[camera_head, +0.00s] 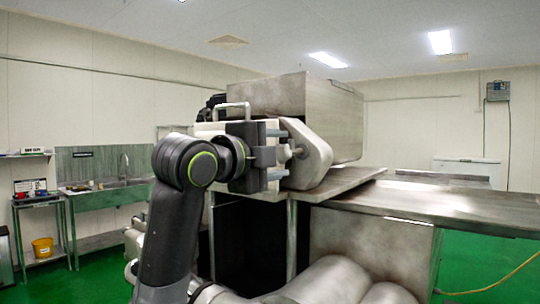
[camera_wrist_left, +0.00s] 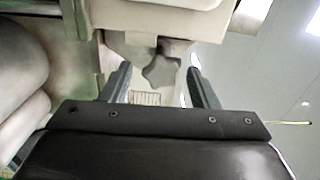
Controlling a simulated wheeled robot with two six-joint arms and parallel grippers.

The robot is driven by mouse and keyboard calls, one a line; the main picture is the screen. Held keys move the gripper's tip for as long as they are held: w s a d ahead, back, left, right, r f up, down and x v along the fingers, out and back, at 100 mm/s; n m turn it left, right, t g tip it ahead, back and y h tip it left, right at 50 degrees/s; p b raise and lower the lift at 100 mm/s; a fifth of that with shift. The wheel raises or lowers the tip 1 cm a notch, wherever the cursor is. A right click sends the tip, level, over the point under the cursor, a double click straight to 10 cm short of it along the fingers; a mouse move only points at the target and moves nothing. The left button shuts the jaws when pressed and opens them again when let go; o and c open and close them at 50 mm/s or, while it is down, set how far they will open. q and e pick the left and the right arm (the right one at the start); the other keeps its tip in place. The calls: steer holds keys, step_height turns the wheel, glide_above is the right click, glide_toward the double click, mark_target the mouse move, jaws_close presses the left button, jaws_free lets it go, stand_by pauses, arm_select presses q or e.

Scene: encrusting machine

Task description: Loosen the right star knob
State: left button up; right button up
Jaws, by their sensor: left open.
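A grey star knob (camera_wrist_left: 161,70) sits under the pale machine housing in the left wrist view, between the two finger tips. In the head view the star knob (camera_head: 284,153) shows only as a small dark piece by the rounded metal cover. I cannot tell from these views which knob of a pair it is. My left gripper (camera_head: 276,154) is open, its fingers one above the other, pointing right at the machine. In the wrist view the left gripper (camera_wrist_left: 159,75) has a finger on each side of the knob, with gaps visible. My right gripper is not in view.
The large metal machine body (camera_head: 320,105) and rounded cover (camera_head: 312,155) stand close to the fingers. A metal table (camera_head: 440,202) extends right. Green floor shows at the right.

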arm_select(q)
steer(key=b+v, duration=0.5)
steer(key=v, duration=1.2)
steer(key=shift+s, duration=0.15)
steer(key=shift+a, duration=0.1)
